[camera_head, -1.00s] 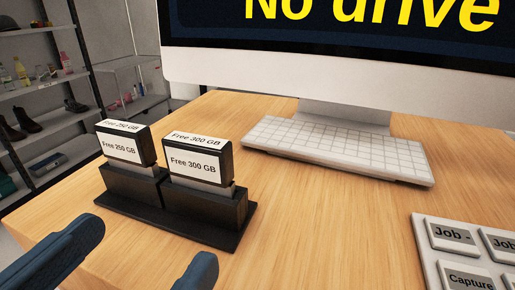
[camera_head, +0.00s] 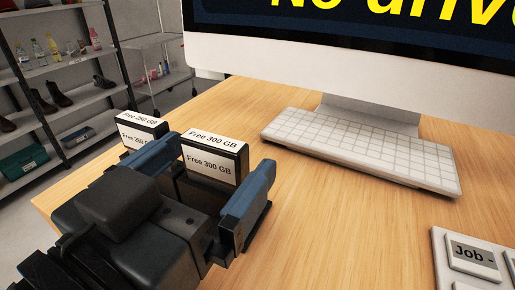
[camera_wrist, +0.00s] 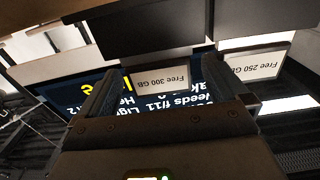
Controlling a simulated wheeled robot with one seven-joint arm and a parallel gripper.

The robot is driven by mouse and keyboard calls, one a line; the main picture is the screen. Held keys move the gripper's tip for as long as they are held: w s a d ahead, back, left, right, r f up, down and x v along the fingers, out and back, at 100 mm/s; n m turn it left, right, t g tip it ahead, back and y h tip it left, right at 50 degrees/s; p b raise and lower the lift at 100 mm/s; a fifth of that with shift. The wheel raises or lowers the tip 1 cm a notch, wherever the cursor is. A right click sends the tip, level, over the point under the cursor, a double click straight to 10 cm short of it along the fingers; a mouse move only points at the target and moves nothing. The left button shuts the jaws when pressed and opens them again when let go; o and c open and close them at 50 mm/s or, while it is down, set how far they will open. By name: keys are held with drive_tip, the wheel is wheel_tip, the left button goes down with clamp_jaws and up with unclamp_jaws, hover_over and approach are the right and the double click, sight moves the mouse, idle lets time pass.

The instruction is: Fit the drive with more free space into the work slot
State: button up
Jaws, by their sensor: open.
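The "Free 300 GB" drive (camera_head: 212,158) stands upright in the right bay of a dark two-bay holder. The "Free 250 GB" drive (camera_head: 138,131) stands in the left bay, partly hidden behind my finger. My gripper (camera_head: 214,165) is open, with one blue finger on each side of the 300 GB drive; I cannot tell whether either touches it. In the wrist view the 300 GB label (camera_wrist: 163,80) shows upside down between the fingers, and the 250 GB label (camera_wrist: 258,65) lies to the right. The holder is mostly hidden by my gripper. No work slot can be made out.
A large monitor (camera_head: 300,62) with yellow text stands behind a white keyboard (camera_head: 365,155). A button panel (camera_head: 445,262) with a "Job -" key is at the lower right. The wooden desk (camera_head: 340,235) is clear between holder and panel. Shelves (camera_head: 60,75) stand at the left.

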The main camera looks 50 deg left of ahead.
drive_tip(key=c, duration=1.2)
drive_tip(key=shift+r, duration=0.1)
